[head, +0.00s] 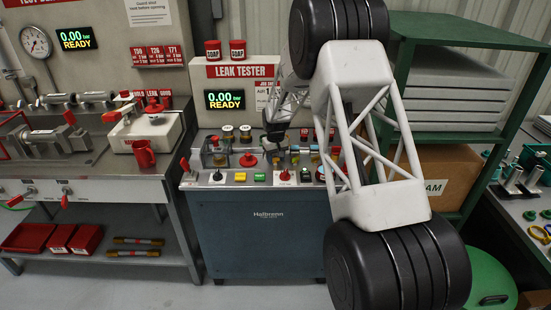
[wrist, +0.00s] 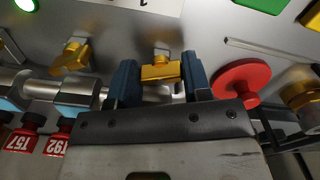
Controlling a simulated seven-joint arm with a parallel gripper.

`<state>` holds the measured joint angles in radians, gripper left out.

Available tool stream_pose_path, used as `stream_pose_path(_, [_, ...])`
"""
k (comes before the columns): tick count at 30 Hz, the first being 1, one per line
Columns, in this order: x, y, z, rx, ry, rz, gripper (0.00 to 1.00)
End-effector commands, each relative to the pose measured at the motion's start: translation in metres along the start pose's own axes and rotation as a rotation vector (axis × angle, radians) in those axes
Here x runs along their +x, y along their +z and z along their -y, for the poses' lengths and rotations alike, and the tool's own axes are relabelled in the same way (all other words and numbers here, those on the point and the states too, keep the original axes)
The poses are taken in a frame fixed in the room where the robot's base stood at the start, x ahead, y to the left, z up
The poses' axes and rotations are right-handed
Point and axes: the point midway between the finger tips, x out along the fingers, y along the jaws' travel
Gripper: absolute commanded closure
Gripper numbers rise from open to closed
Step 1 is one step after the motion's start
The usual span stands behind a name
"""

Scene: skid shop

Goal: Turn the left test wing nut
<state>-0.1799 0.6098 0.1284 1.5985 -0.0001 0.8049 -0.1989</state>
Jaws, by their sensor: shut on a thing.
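In the wrist view my gripper (wrist: 160,80) has its two dark blue fingers on either side of a gold wing nut (wrist: 160,71) and is shut on it. The wing nut sits on a small metal stem at the grey panel. Another gold wing nut (wrist: 72,56) stands to its left in that view, above a metal fitting. I cannot tell from the pictures which one is the left test wing nut. In the head view my gripper (head: 274,144) is over the leak tester bench (head: 250,203), and the wing nut there is too small to make out.
A red round knob (wrist: 240,78) is close to the right finger in the wrist view. In the head view the LEAK TESTER board (head: 242,71) stands behind the bench, and a green shelf rack (head: 400,75) stands to the right.

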Motion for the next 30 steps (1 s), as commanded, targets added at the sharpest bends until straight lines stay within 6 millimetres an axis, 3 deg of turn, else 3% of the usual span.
stream_pose_path(30, [-0.0012, -0.0018, 0.0036, 0.836, 0.0, -0.001, 0.79])
